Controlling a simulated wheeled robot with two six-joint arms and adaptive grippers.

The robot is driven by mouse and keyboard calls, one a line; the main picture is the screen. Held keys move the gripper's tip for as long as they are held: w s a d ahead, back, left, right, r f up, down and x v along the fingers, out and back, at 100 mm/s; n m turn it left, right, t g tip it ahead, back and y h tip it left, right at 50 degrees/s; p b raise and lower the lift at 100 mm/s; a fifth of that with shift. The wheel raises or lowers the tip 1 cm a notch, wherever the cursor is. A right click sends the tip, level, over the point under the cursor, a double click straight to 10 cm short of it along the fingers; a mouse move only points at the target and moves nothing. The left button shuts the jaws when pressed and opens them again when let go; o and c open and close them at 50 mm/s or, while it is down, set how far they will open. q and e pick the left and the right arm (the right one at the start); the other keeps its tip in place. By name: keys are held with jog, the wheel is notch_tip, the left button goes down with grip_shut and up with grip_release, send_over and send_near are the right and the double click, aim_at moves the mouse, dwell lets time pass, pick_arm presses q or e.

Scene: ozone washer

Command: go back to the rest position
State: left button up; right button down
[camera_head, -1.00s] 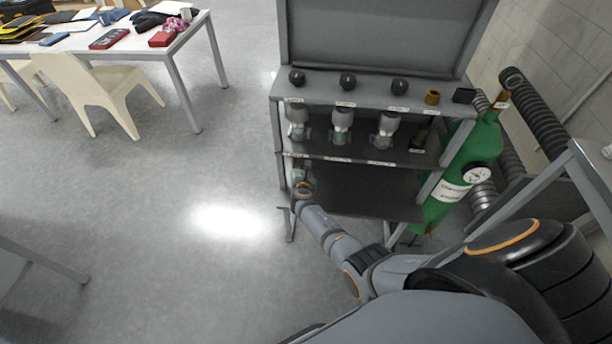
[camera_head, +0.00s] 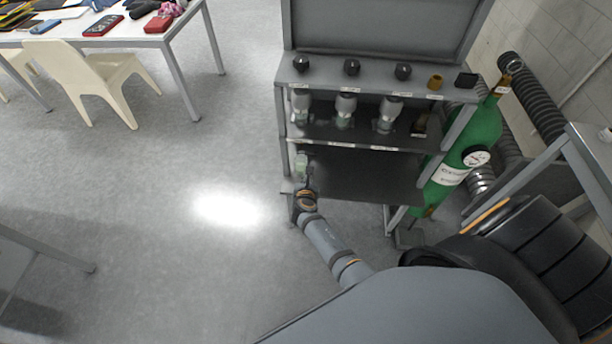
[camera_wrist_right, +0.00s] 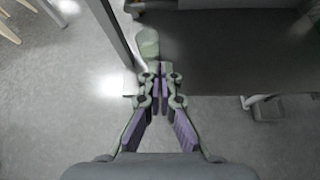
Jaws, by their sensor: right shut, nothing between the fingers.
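My right gripper (camera_head: 306,184) is at the front left corner of the rack, beside its lower shelf. In the right wrist view the gripper (camera_wrist_right: 160,74) has its fingertips together with nothing between them. A small pale green jar (camera_head: 301,163) stands at the left end of the lower shelf, just beyond the fingertips. It also shows in the right wrist view (camera_wrist_right: 148,43), close to the tips; I cannot tell whether they touch. My left gripper is not in view.
The grey rack (camera_head: 376,88) has several black knobs on top and glass-topped fittings on the middle shelf. A green gas cylinder (camera_head: 470,135) with a gauge stands right of it. A white table (camera_head: 110,40) and chair (camera_head: 95,80) are at upper left. The floor left of the rack is clear.

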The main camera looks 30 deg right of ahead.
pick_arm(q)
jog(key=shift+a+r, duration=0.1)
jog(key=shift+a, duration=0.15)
pick_arm(e)
jog(key=shift+s+d+f, duration=0.1)
jog(key=shift+d, duration=0.05)
jog(key=s+a+f+m+g+y, duration=0.1)
jog(key=s+f+m+g+y, duration=0.35)
jog(key=s+f+m, duration=1.15)
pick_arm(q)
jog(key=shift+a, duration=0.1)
pick_arm(e)
jog(key=s+f+m+g, duration=0.2)
jog(key=s+f+m, duration=0.4)
jog(key=s, duration=0.8)
jog(key=s+d+f+m+g, duration=0.1)
jog(key=s+f+m, duration=0.5)
jog(key=s, duration=0.8)
jog(key=shift+s+d+f+g+y, duration=0.15)
jog(key=shift+s+d+g+y, duration=0.25)
jog(key=shift+g, duration=0.35)
